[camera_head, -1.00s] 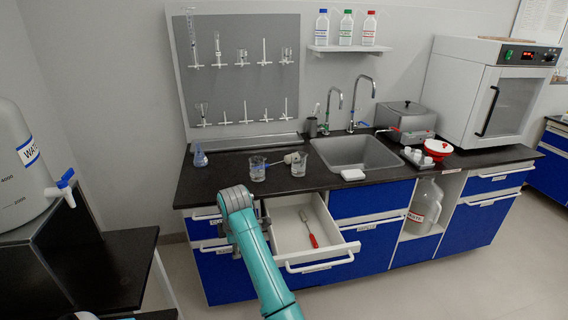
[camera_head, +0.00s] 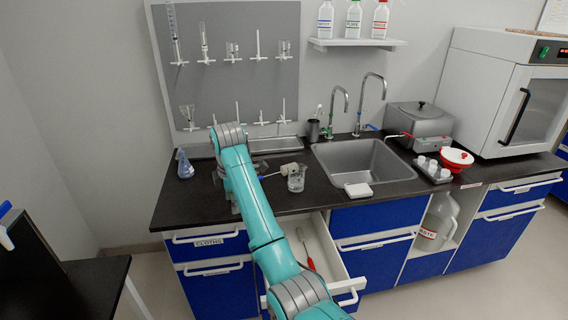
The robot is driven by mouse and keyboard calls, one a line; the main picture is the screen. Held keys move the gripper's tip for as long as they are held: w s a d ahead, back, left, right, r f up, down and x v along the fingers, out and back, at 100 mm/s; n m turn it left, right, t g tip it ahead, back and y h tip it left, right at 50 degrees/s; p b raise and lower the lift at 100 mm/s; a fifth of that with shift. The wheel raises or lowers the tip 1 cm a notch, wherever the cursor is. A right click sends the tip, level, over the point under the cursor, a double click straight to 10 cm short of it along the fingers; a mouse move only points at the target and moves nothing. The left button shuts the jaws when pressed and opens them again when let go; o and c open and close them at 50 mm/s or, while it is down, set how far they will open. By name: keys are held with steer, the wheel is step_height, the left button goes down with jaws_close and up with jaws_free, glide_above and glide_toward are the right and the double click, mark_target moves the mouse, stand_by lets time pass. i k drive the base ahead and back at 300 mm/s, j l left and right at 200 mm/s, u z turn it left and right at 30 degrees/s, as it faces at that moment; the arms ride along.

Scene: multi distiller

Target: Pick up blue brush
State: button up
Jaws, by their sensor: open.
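I cannot make out a blue brush for certain. A dark cup (camera_head: 313,130) behind the sink holds a thin upright item with a pale top, too small to identify. A red-handled tool (camera_head: 308,258) lies in the open drawer (camera_head: 335,268), partly behind my arm. My gripper (camera_head: 234,206) is over the left part of the black counter, mostly hidden by my teal arm. It is open, and I see nothing held in it.
A glass beaker (camera_head: 297,178) stands close to the right of my arm, beside a pale item (camera_head: 281,171). A blue flask (camera_head: 185,165) is at left. The sink (camera_head: 365,165) and two faucets are at right. A pegboard (camera_head: 225,60) with glassware hangs behind.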

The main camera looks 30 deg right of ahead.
mark_target(283, 168)
steer(key=i+l, duration=0.65)
steer(key=l, duration=0.2)
